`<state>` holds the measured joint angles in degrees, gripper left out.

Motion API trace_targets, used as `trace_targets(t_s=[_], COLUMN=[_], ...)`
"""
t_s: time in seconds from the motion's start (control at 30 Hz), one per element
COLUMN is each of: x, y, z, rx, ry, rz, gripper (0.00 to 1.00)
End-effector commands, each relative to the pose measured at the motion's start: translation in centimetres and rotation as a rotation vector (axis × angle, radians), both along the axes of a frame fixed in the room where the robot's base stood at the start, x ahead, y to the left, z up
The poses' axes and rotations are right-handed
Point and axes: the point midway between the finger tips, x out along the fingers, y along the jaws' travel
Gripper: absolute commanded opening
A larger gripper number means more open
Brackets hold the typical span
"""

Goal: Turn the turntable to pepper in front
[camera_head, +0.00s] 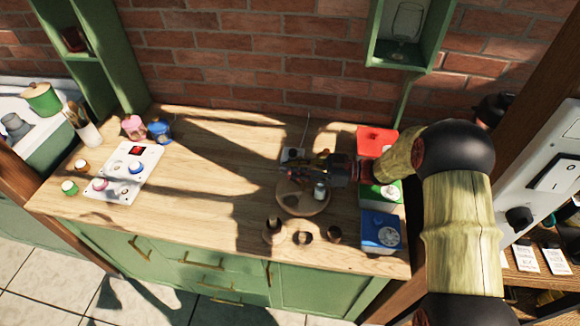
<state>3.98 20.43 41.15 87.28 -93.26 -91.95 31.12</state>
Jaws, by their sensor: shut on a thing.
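The turntable (304,206) is a round wooden disc on the table, right of its middle. A small pale shaker with a grey top (320,190) stands on its right side; I cannot read a label or tell whether it holds pepper. My gripper (290,168) reaches in from the right, low over the turntable's back part. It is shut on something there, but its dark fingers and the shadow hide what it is. The arm and gripper cover the turntable's back, so other things standing there may be hidden.
Red (376,140), green (369,194) and blue (380,231) boxes line the table's right side. Small dark-topped jars (274,231) stand in front of the turntable. A white panel (125,173) lies at left. The table between panel and turntable is clear.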

Motion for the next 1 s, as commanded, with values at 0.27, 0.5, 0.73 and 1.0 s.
trace_targets(t_s=[0.27, 0.5, 0.73, 1.0], x=[0.1, 0.0, 0.0, 0.1], y=[0.0, 0.0, 0.0, 0.0], z=[0.1, 0.1, 0.0, 2.5], rx=[0.001, 0.000, 0.000, 0.000], ry=[-0.003, -0.001, -0.001, -0.006], rz=[-0.001, -0.001, -0.001, -0.001], gripper=[0.25, 0.38, 0.38, 0.38])
